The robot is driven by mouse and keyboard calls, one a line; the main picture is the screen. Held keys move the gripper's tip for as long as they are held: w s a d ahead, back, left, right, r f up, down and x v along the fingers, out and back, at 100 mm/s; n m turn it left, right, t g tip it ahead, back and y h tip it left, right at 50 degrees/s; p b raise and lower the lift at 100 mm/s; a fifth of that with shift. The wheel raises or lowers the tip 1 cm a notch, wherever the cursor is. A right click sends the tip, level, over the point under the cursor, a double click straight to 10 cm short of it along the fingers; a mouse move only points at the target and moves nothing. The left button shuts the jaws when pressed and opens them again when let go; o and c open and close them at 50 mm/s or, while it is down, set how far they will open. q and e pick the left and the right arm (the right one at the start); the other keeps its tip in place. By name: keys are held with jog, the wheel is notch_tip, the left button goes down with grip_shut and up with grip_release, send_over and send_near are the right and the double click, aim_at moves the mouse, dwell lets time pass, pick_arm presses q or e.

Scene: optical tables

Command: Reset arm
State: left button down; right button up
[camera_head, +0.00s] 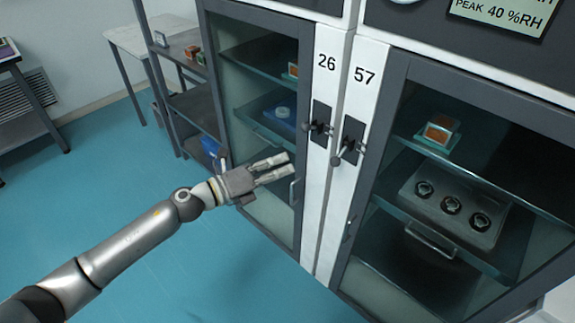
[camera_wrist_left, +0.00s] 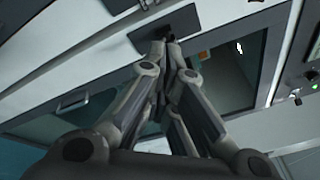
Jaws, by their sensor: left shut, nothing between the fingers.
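My left arm comes in from the lower left in the head view. Its gripper (camera_head: 278,169) is in front of the glass door of the left cabinet (camera_head: 250,70), left of and below the door latches. The fingers look close together and hold nothing. In the left wrist view the fingers (camera_wrist_left: 170,50) come together at their tips, with the cabinet front behind them. My right gripper is in neither view.
The right cabinet (camera_head: 400,62) has a closed glass door; a tray (camera_head: 428,207) with several round black parts sits inside. Two black latches (camera_head: 320,125) (camera_head: 350,140) stick out near the labels 26 and 57. A dark shelf rack (camera_head: 185,100) stands left. The blue floor (camera_head: 90,150) there is clear.

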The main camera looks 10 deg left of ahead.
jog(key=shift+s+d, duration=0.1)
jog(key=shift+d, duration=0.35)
pick_arm(q)
jog(key=w+a+f+n+t+y, duration=0.1)
jog(key=a+f+n+y, duration=0.25)
jog(key=f+n, duration=0.4)
jog(key=w+a+f+n+t+y, duration=0.25)
jog(key=a+f+n, duration=0.25)
jog(key=f, duration=0.5)
jog(key=s+a+f+n+g+y, duration=0.2)
jog(key=s+a+f+n+y, duration=0.25)
jog(key=f, duration=0.65)
jog(key=s+a+f+n+g+y, duration=0.1)
jog(key=s+a+f+n+g, duration=0.15)
jog(key=s+f+n, duration=0.55)
jog(key=s+a+f+n+g+y, duration=0.2)
jog(key=s+f+n+g, duration=0.25)
jog(key=s+f, duration=1.45)
jog(key=s+d+f+n+g, duration=0.1)
jog(key=s+f+n+g, duration=0.1)
jog(key=s, duration=0.9)
jog(key=s+d+f+n+g, duration=0.1)
jog(key=s+f+g, duration=0.1)
jog(key=s, duration=0.9)
jog(key=shift+d+n+g, duration=0.35)
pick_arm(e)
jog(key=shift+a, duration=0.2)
